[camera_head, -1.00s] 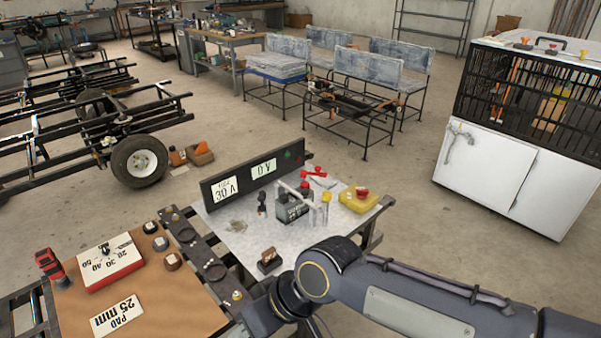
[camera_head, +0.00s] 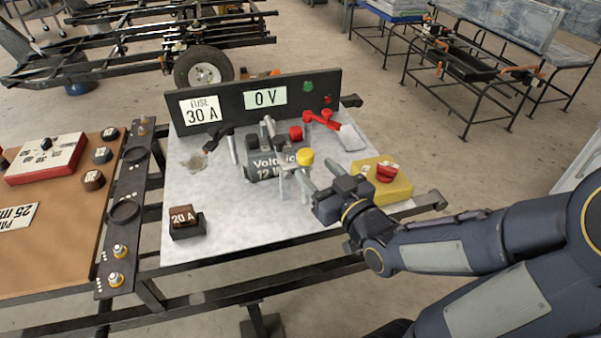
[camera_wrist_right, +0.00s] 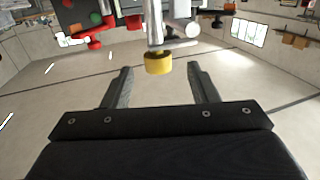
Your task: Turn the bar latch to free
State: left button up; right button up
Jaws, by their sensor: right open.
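The dark battery (camera_head: 270,167) stands on the light metal plate (camera_head: 220,245), with upright metal parts around it. A round yellow knob (camera_head: 305,156) sits at its right end. The knob also shows in the right wrist view (camera_wrist_right: 158,63), at the end of a metal post beside a grey bar (camera_wrist_right: 181,43). I cannot tell surely which piece is the bar latch. My right gripper (camera_head: 304,187) is just right of the battery, below the knob in the picture. In the right wrist view its fingers (camera_wrist_right: 160,72) are apart and empty, with the knob ahead between their tips. My left gripper is not in view.
A red clamp (camera_head: 322,119) lies behind the battery. A black panel (camera_head: 225,103) reading "30 A" and "0 V" closes the back. A 20 A fuse block (camera_head: 186,222) sits front left.

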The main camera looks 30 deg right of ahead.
aim_at(301, 152)
jog(key=shift+w+d, duration=0.2)
jog(key=shift+w, duration=0.15)
jog(key=w, duration=0.7)
jog(key=shift+a+r, duration=0.1)
jog(key=shift+a, duration=0.05)
jog(key=c, duration=1)
